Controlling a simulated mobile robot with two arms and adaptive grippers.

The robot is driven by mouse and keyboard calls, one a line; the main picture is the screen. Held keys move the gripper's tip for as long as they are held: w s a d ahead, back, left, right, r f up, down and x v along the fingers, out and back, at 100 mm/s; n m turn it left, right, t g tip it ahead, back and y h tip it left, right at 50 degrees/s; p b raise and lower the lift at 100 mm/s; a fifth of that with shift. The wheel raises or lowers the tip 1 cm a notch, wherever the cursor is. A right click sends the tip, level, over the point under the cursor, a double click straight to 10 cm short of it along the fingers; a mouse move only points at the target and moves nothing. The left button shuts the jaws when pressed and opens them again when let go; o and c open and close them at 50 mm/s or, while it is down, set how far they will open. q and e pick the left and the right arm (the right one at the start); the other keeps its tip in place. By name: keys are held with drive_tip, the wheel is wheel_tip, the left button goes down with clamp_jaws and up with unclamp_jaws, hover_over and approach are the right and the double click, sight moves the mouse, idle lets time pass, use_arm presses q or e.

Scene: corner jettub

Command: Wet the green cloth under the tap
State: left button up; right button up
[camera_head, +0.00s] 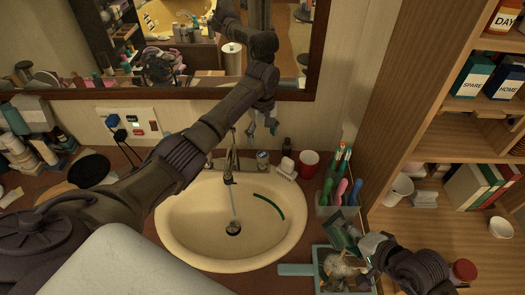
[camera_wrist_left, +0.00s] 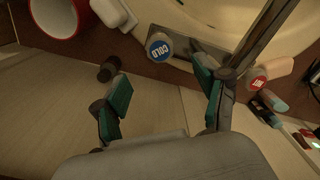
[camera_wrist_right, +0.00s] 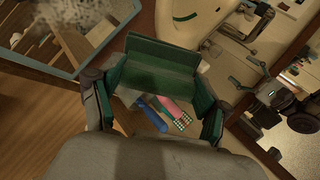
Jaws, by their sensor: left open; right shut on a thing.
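The green cloth (camera_head: 341,234) is in my right gripper (camera_head: 361,248), at the sink's front right, outside the basin. In the right wrist view the cloth (camera_wrist_right: 163,68) spans between the fingers. The tap (camera_head: 229,166) stands at the back of the sink (camera_head: 180,238). A thin pale line like running water drops from its spout towards the drain (camera_head: 233,229). My left gripper (camera_head: 261,130) is open and empty, above and behind the cold knob (camera_head: 262,157). In the left wrist view the cold knob (camera_wrist_left: 159,47) and hot knob (camera_wrist_left: 257,83) show, apart from the fingers.
A teal-edged tray (camera_head: 297,269) with a pale item lies below the cloth. A red cup (camera_head: 308,160) and a holder of coloured brushes (camera_head: 340,208) stand right of the sink. Shelves (camera_head: 440,125) rise at the right, a mirror (camera_head: 190,88) behind. A dark green curved strip (camera_head: 268,206) shows in the basin.

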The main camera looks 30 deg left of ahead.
sight(263, 154)
use_arm(q)
wheel_tip(263, 154, down, 9)
drive_tip(key=shift+r, duration=0.15)
use_arm(e)
drive_tip(key=shift+r, duration=0.2)
use_arm(q)
drive_tip(key=c, duration=1.2)
drive_tip(key=shift+o, duration=0.2)
